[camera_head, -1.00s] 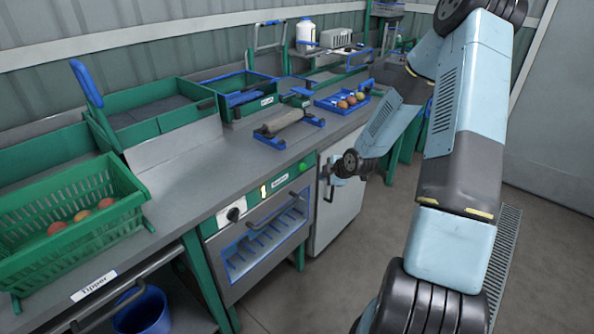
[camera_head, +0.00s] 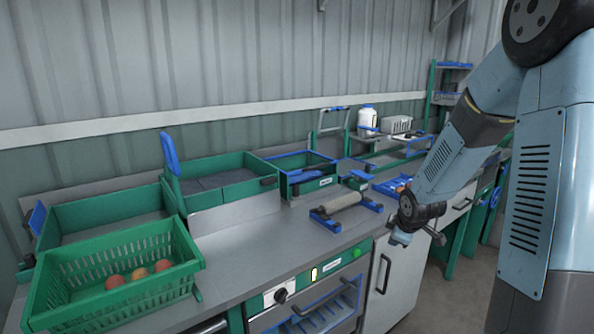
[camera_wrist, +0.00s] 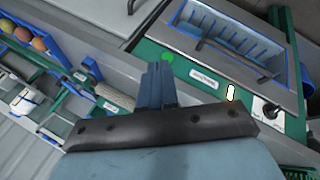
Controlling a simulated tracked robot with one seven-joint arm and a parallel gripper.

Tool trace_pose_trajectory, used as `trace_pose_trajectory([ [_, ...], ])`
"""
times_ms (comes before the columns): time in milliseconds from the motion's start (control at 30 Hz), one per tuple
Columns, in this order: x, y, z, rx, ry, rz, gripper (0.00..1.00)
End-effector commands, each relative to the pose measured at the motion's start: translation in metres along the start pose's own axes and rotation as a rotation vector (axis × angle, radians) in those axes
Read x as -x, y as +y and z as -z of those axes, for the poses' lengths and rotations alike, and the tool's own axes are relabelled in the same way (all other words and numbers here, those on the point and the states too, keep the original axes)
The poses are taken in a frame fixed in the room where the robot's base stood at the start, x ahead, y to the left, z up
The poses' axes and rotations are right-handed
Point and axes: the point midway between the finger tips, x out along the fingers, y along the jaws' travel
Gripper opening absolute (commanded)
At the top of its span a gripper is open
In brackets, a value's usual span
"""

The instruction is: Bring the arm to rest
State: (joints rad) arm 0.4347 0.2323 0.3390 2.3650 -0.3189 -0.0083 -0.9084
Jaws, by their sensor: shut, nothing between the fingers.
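My gripper (camera_head: 400,236) is at the end of my blue and black arm, in front of the bench above the gap by the white cupboard door. In the wrist view my gripper (camera_wrist: 158,84) shows its fingers together with nothing between them. It touches nothing that I can see. Below it in the wrist view is the green control panel (camera_wrist: 196,73) with a green button and a black knob.
A green crate (camera_head: 112,272) with several tomatoes stands at the left of the grey bench (camera_head: 262,250). Green trays (camera_head: 222,178), a roller (camera_head: 340,201) and a blue tray (camera_head: 392,186) stand along it. A white cupboard (camera_head: 390,285) is below my gripper.

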Motion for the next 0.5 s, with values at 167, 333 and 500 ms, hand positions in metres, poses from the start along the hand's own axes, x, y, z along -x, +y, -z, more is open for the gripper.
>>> trace_pose_trajectory([
  [167,0.052,0.001,0.005,-0.114,-0.058,-0.02,0.0],
  [333,0.099,-0.004,0.008,-0.239,-0.099,-0.038,0.0],
  [500,0.146,-0.015,0.009,-0.373,-0.126,-0.053,0.0],
])
